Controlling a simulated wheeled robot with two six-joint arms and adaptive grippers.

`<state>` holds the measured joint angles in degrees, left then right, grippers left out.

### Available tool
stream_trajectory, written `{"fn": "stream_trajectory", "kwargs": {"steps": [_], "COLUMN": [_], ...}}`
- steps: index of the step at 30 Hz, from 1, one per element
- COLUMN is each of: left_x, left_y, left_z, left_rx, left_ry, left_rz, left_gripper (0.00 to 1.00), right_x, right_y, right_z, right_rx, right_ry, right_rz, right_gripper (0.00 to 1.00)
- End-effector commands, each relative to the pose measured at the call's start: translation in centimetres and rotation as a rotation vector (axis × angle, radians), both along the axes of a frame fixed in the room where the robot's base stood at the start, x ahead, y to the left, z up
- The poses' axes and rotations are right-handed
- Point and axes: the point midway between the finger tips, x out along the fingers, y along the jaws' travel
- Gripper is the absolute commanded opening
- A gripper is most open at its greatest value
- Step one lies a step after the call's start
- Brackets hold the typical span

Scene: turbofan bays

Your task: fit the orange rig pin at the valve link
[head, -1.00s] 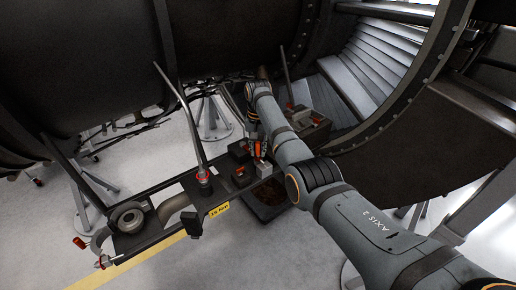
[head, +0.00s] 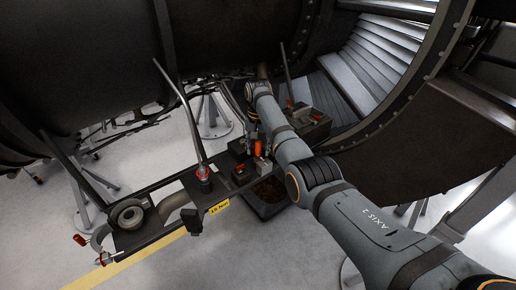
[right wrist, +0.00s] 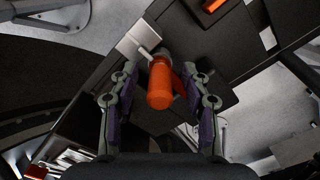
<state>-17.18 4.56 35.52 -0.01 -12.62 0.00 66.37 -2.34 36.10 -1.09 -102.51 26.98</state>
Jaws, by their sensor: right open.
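The orange rig pin (head: 258,148) stands at a small light grey block on the tray of the cart. In the right wrist view its orange grip (right wrist: 160,84) lies between the two spread fingers, with a gap at each side. A short pale rod shows beyond it, next to the silver block (right wrist: 135,42). My right gripper (right wrist: 160,105) is open around the pin; in the head view the right gripper (head: 256,132) is small and partly hidden by my arm. I cannot pick out the valve link for sure. My left gripper is not in view.
The black cart (head: 150,240) carries a yellow label (head: 219,207), a round pipe end (head: 128,216) and an upright rod with a red collar (head: 203,172). A dark bin (head: 268,200) sits beside it. The large dark engine casing (head: 90,60) hangs above. Open floor lies at front left.

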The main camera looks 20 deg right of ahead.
Motion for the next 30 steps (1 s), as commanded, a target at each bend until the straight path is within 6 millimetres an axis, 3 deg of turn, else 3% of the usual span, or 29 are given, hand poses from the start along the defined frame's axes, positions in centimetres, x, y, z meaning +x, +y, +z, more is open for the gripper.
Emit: {"fn": "stream_trajectory", "kwargs": {"steps": [4, 7, 15, 21, 30], "left_x": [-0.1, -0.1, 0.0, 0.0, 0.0], "left_y": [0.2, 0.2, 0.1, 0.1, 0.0], "left_z": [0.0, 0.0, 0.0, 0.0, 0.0], "left_rx": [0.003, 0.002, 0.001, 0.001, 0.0], "left_ry": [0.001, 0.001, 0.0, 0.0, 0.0], "left_rz": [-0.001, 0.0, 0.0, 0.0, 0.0], "left_gripper": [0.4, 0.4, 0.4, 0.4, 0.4], "right_x": [0.0, 0.1, 0.1, 0.1, 0.0], "right_y": [0.0, 0.0, 0.0, 0.0, 0.0], "right_z": [0.2, 1.5, 8.0, 11.2, 12.0], "right_rx": [0.0, 0.0, 0.001, 0.0, 0.0], "right_ry": [-0.001, -0.004, -0.004, -0.001, 0.001], "right_rz": [0.0, 0.0, 0.0, 0.0, 0.0], "right_gripper": [0.47, 0.47, 0.47, 0.47, 0.47]}}
